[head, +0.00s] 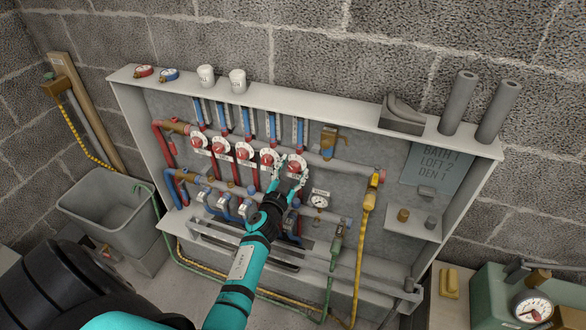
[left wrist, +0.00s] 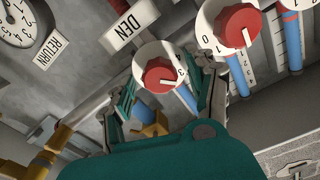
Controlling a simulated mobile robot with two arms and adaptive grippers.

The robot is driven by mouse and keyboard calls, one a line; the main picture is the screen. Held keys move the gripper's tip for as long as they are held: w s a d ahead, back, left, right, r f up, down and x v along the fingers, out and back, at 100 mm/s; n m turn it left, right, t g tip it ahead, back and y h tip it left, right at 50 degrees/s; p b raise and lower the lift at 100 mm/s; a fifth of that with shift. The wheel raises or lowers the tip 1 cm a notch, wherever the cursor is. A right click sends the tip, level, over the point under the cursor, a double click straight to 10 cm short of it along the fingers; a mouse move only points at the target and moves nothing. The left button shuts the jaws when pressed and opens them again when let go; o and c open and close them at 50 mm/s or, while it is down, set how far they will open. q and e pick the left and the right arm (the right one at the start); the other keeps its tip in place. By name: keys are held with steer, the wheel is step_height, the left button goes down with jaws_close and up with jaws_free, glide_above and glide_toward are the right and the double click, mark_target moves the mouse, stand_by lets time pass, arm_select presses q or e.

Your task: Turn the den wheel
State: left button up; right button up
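The den wheel (head: 296,163) is the rightmost in a row of wheels on the manifold, a white dial with a red cap. In the left wrist view, the den wheel (left wrist: 160,73) sits beside a tilted DEN label (left wrist: 124,25). My left gripper (head: 291,178) is at the den wheel. In the left wrist view its fingers (left wrist: 166,88) stand apart on either side of the wheel, with gaps showing. Whether a fingertip touches it is unclear. My right gripper is out of view.
A neighbouring wheel (left wrist: 237,26) stands close beside the den wheel. A board (head: 432,165) reads BATH 1, LOFT 2, DEN 1. A pressure gauge (head: 319,200) is right of my gripper. A yellow hose (head: 361,240) hangs from the manifold. A grey tub (head: 110,214) stands left.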

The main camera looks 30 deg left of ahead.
arm_select(q)
steer(key=c, duration=1.1)
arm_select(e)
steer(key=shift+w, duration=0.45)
arm_select(q)
steer(key=shift+m, duration=0.3)
steer(key=m+b, duration=0.1)
steer(key=m, duration=0.3)
steer(key=shift+f, duration=0.1)
steer(key=m+b, duration=0.1)
steer(key=m, duration=0.4)
steer(key=m+b, duration=0.1)
steer(key=m, duration=0.3)
steer(key=shift+m+b, duration=0.45)
steer(key=shift+m, duration=1.55)
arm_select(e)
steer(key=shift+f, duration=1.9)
